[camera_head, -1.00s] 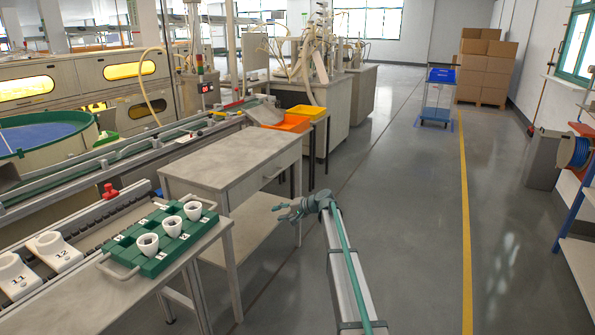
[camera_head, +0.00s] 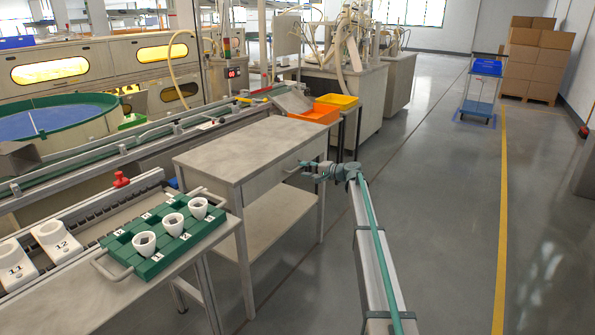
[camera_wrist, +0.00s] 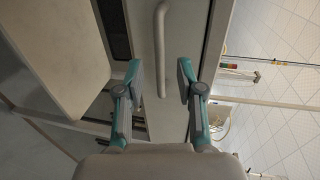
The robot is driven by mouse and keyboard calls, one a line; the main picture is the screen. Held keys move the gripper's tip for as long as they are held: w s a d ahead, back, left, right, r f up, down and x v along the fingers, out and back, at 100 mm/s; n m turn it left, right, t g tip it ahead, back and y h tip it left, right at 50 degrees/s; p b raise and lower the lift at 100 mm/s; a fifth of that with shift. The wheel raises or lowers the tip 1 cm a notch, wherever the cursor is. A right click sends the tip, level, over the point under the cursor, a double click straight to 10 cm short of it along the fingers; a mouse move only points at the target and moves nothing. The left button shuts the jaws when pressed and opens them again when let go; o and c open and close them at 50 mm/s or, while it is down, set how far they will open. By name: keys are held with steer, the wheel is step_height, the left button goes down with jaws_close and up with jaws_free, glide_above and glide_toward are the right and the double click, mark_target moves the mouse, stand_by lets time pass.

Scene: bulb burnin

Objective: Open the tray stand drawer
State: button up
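The tray stand (camera_head: 245,150) is a grey table with a drawer under its top and an open lower shelf, left of my arm in the head view. Its drawer front (camera_wrist: 178,115) fills the middle of the wrist view. The bar handle (camera_wrist: 161,40) on the drawer front runs down to between my fingers. My gripper (camera_wrist: 160,78) is open, with one finger on each side of the handle, and neither finger visibly closes on it. In the head view my gripper (camera_head: 306,171) is at the drawer side of the stand. The drawer looks shut.
A green tray (camera_head: 150,268) with white cups stands on the bench at the lower left. Orange (camera_head: 315,114) and yellow (camera_head: 337,101) bins are behind the stand. A blue cart (camera_head: 480,95) is far off. The floor right of my arm is clear.

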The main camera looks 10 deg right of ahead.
mark_target(298, 168)
steer(key=x, duration=0.4)
steer(key=shift+w+a+f, duration=0.1)
steer(key=shift+w+a, duration=0.15)
steer(key=shift+w, duration=0.05)
steer(key=shift+c, duration=0.3)
jaws_close()
